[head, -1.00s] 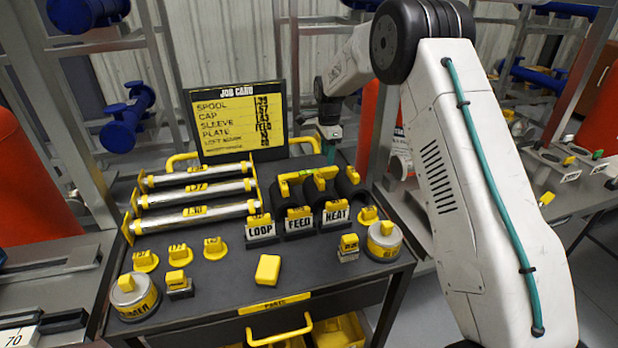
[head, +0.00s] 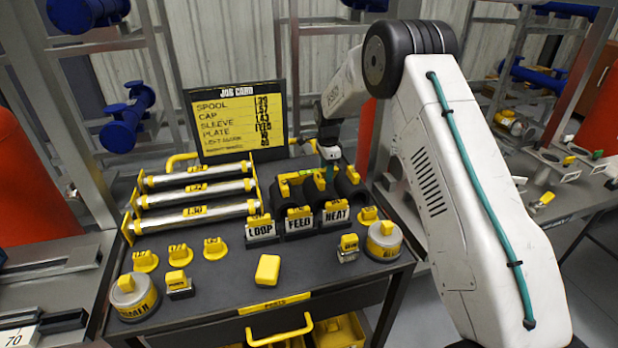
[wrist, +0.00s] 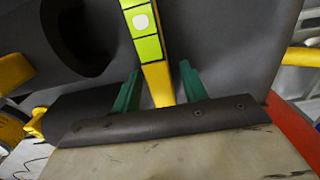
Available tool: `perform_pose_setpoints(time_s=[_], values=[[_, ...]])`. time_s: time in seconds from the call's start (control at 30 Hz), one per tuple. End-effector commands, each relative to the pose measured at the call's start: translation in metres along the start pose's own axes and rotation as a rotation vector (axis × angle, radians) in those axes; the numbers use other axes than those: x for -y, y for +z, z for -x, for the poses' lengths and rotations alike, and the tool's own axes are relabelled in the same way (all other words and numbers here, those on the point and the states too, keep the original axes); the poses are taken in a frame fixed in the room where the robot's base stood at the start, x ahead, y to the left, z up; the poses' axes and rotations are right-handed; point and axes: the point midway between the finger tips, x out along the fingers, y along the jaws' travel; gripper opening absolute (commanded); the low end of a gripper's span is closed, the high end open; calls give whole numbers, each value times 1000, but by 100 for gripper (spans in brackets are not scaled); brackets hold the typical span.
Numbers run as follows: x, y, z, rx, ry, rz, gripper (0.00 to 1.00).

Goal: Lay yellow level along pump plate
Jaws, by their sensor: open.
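The yellow level (head: 296,178) with green vials lies across the tops of several black sleeves behind the LOOP, FEED and HEAT blocks. My gripper (head: 329,178) is open at the level's right end, pointing down. In the wrist view, the level (wrist: 146,40) runs between the two teal fingers of my gripper (wrist: 158,92), with a gap on each side. I cannot pick out a plate marked as the pump plate in these frames.
Silver spools (head: 195,190) lie in a yellow rack at left. The job card (head: 240,122) stands at the back. Yellow caps, weights and a yellow block (head: 267,269) sit on the front of the dark cart top (head: 225,280), which has bare patches between them.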

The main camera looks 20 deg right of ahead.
Motion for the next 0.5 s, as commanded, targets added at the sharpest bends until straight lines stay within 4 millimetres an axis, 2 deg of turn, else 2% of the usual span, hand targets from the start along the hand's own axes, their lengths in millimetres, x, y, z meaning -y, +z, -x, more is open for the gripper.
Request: perform_pose_setpoints(time_s=[0.17,0.2,0.33,0.5], values=[[0,0,0,0,0,0,44],[0,0,0,0,0,0,38],[0,0,0,0,0,0,3],[0,0,2,0,-1,0,3]])
